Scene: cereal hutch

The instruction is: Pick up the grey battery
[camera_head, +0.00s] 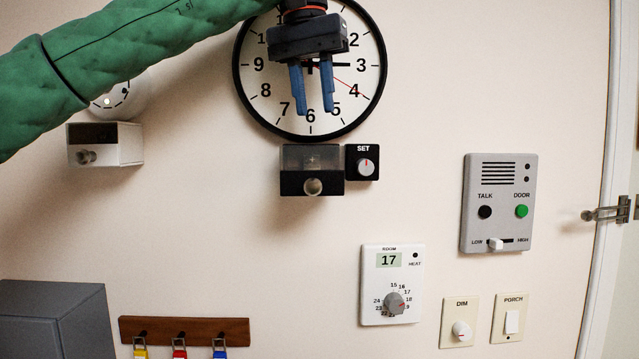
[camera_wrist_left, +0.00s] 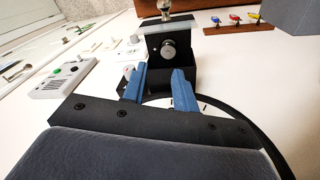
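I cannot clearly make out the grey battery. A small black box (camera_head: 290,184) with a smoky upper window and a round metal knob (camera_head: 312,186) is on the wall just below the clock. A faint plus mark shows behind the window. In the left wrist view the black box (camera_wrist_left: 154,45) shows a round grey end (camera_wrist_left: 168,48), which I cannot tell to be battery or knob. My left gripper (camera_head: 314,113) is open and empty in front of the clock, blue fingers pointing down towards the box. It also shows in the left wrist view (camera_wrist_left: 158,85). My right gripper is out of view.
The clock (camera_head: 259,90) is behind my left gripper. A SET dial (camera_head: 362,151) adjoins the box. A white box (camera_head: 130,144), thermostat (camera_head: 376,310), intercom (camera_head: 473,225), key rack (camera_head: 225,328) and grey cabinet (camera_head: 60,300) surround it. The wall below the box is clear.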

